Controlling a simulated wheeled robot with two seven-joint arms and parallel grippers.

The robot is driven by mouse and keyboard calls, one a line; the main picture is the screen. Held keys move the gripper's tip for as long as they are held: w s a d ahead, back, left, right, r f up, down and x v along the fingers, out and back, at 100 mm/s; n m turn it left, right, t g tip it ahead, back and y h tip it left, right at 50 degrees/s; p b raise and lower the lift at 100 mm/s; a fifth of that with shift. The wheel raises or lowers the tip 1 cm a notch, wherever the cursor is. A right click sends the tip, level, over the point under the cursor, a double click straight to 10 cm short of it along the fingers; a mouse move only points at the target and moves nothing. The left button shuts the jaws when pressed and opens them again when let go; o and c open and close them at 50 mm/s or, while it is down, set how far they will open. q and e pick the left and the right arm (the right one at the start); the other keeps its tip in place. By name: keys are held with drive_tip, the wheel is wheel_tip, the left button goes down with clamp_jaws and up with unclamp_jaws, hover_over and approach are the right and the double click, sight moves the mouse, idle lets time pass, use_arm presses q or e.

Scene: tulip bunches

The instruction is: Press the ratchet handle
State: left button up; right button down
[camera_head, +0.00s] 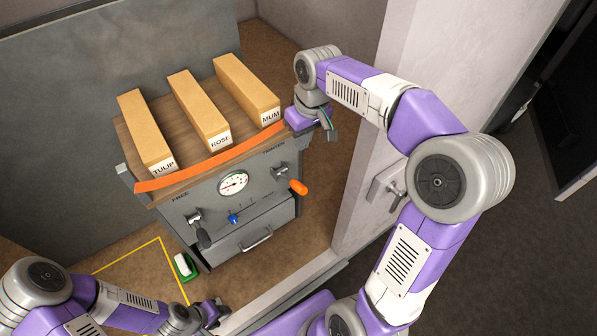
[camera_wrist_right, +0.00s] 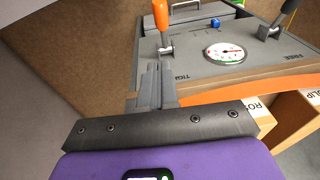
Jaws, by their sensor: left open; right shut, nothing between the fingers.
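The ratchet handle, an orange grip (camera_head: 298,187) on a grey pivot, sticks out at the right of the grey machine's front, near the TIGHTEN label. In the right wrist view the orange handle (camera_wrist_right: 161,14) stands up just beyond my fingertips, with a gap between. My right gripper (camera_head: 328,126) is shut and empty, beside the machine's upper right corner, above and to the right of the handle; its fingers (camera_wrist_right: 155,88) also show in the wrist view. My left gripper (camera_head: 214,311) is open, low in front of the machine, well away from the handle.
The machine has a dial (camera_head: 233,184), a blue knob (camera_head: 234,218), a dark lever (camera_head: 202,236) by FREE and a drawer (camera_head: 255,240). An orange strap (camera_head: 210,163) spans its front edge before three labelled boxes. A green-and-white object (camera_head: 185,265) lies on the floor. A pale wall (camera_head: 400,50) stands right.

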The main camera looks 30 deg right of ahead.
hover_over(297, 181)
drive_tip(key=f, duration=1.1)
drive_tip(key=shift+w+d, duration=0.1)
drive_tip(key=shift+d, duration=0.2)
use_arm(q)
drive_tip(key=shift+f, duration=0.2)
use_arm(e)
drive_tip(key=shift+s+a+f, duration=0.1)
drive_tip(key=shift+s+f, duration=0.2)
drive_tip(key=shift+f, duration=0.35)
use_arm(q)
drive_tip(key=shift+f+b, duration=0.1)
drive_tip(key=shift+b, duration=0.2)
